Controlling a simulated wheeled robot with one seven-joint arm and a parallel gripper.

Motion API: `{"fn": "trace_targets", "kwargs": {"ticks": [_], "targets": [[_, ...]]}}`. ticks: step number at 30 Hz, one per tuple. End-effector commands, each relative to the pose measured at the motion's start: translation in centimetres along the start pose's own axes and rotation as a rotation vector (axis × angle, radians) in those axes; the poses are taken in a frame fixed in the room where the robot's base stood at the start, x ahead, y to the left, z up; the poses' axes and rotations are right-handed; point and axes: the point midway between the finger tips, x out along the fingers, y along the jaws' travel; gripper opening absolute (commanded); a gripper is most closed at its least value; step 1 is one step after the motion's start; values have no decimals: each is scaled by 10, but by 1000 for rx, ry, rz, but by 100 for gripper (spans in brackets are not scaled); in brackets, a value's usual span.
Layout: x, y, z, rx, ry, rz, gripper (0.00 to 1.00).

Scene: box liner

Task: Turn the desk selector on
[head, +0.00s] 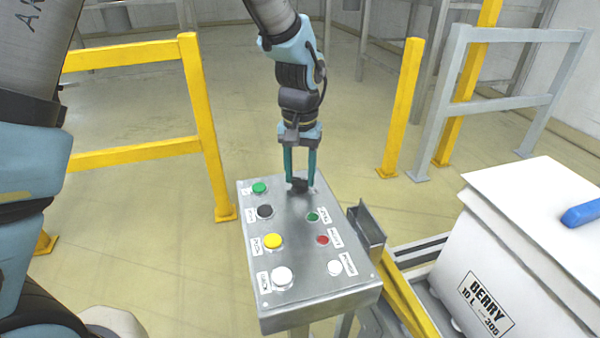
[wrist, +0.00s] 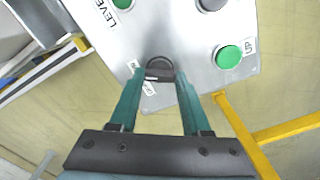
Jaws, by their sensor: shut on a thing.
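The desk selector (wrist: 159,68) is a small dark knob at the far end of the grey metal control panel (head: 308,268). In the wrist view it sits between the tips of my gripper (wrist: 160,84). In the head view my gripper (head: 299,181) points down at the panel's far edge, its teal fingers on either side of the dark selector (head: 299,186). The gripper is shut on the selector. The labels beside the knob are partly hidden by the fingers, and its set position cannot be read.
The panel also carries a green button (head: 260,187), a black one (head: 265,211), a yellow one (head: 273,241), a white one (head: 282,276) and small lamps. Yellow railings (head: 203,130) stand behind on the left. A white box (head: 510,265) stands on the right.

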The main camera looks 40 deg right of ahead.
Motion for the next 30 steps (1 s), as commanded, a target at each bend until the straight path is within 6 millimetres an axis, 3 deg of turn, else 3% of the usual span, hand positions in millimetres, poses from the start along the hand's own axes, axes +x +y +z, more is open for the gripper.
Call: {"fn": "trace_targets", "kwargs": {"ticks": [1,9,19,30], "targets": [[0,0,0,2,-1,0,50],[0,0,0,1,0,0,78],[-6,0,-1,0,2,0,78],[-72,0,-1,0,5,0,78]]}}
